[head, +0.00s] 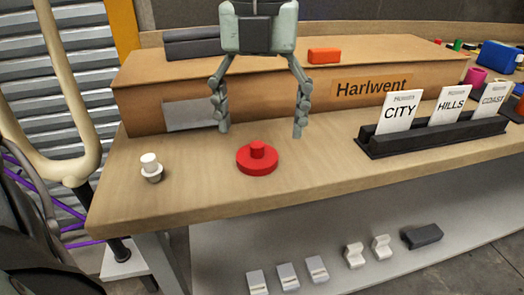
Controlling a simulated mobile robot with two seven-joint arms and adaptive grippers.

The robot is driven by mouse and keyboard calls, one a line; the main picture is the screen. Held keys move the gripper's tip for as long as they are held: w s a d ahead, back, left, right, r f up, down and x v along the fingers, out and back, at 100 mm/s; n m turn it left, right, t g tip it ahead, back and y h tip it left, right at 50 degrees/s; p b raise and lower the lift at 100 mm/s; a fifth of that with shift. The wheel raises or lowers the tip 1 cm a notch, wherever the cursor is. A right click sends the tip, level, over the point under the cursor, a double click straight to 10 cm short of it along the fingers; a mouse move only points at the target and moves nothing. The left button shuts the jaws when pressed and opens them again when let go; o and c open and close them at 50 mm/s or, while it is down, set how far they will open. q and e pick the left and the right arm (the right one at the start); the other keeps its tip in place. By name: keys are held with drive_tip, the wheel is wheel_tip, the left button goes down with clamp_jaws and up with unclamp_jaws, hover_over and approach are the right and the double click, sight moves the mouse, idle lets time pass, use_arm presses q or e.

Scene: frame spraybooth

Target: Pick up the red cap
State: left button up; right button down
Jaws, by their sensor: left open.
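The red cap (257,159) lies on the wooden bench top (200,195), near its front edge. It is a flat round disc with a short knob on top. My left gripper (259,134) hangs from the top of the head view with its two fingers spread wide. The fingertips are above and seemingly behind the cap, one to each side of its knob. Nothing is between the fingers. My right gripper is not in view.
A small white knob (151,168) stands at the bench's left end. Behind the cap is a long cardboard box (150,100) marked Harlwent. A black card holder (432,138) stands to the right. Several small parts lie on the lower shelf (215,250). The bench between cap and white knob is clear.

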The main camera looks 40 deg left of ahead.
sight(257, 144)
use_arm(q)
drive_tip(key=f, duration=0.4)
drive_tip(key=shift+a+f, duration=0.25)
drive_tip(key=shift+f, duration=0.1)
drive_tip(key=c, duration=0.9)
